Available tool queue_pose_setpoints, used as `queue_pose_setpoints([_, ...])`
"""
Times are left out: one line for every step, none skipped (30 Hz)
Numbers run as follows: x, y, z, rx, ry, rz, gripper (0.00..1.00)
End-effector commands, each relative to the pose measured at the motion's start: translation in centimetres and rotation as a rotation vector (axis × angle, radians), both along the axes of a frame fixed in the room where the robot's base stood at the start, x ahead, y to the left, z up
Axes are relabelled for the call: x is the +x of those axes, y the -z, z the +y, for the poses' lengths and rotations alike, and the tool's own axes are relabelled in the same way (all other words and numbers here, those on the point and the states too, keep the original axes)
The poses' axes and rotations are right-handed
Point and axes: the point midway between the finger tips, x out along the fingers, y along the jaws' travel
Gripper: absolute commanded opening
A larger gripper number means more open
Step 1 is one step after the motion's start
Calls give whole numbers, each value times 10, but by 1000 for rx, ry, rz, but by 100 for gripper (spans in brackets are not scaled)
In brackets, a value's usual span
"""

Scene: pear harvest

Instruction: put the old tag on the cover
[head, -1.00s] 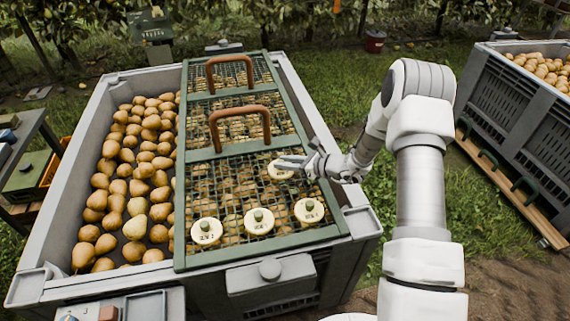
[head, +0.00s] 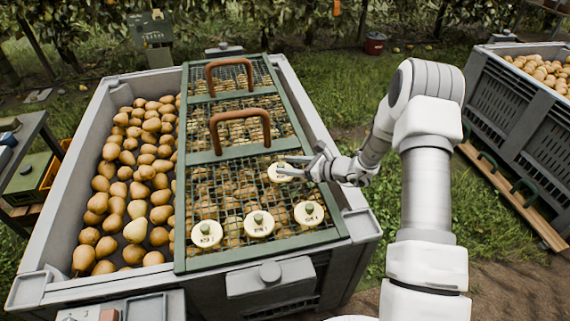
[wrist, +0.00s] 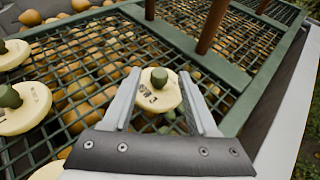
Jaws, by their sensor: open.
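The cover (head: 217,157), a green frame with wire mesh, lies over the right part of the pear bin. A round cream tag (head: 280,172) with a green knob lies flat on its front mesh panel. Three similar tags, left (head: 206,233), middle (head: 258,223) and right (head: 309,213), lie in a row along the cover's front. Lettering shows on them, but I cannot tell which is the old one. My gripper (head: 294,167) is open beside the rear tag. In the wrist view, this tag (wrist: 158,98) shows between and beyond the spread fingers, apparently not gripped.
Two brown arched handles, near (head: 240,113) and far (head: 229,63), stand up from the cover behind the rear tag. Loose pears (head: 135,190) fill the bin's uncovered left side. Another pear bin (head: 510,110) stands at right.

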Motion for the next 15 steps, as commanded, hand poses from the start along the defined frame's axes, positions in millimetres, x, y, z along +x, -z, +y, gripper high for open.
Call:
queue_pose_setpoints([-5, -7, -10, -1, 4, 1, 59])
queue_pose_setpoints([-9, -10, -15, 0, 4, 1, 59])
queue_pose_setpoints([-14, -14, -23, 0, 4, 0, 59])
queue_pose_setpoints([-17, -17, -28, 0, 4, 0, 59])
queue_pose_setpoints([-21, -19, -33, 0, 4, 1, 59])
queue_pose_setpoints([-25, -22, -40, 1, 5, 1, 59])
queue_pose_setpoints([-28, -25, -44, 0, 4, 1, 59])
queue_pose_setpoints([-32, -27, -49, 0, 4, 1, 59])
queue_pose_setpoints([-36, -30, -55, 1, 5, 1, 59])
queue_pose_setpoints([-38, -31, -59, 0, 4, 1, 59])
queue_pose_setpoints([-41, -33, -63, -1, 3, 0, 59])
queue_pose_setpoints([-44, -35, -67, 0, 3, 0, 59])
queue_pose_setpoints([-46, -36, -70, 1, 3, 1, 59])
queue_pose_setpoints([-47, -37, -72, 1, 2, 1, 59])
queue_pose_setpoints([-49, -38, -74, 1, 0, 1, 59])
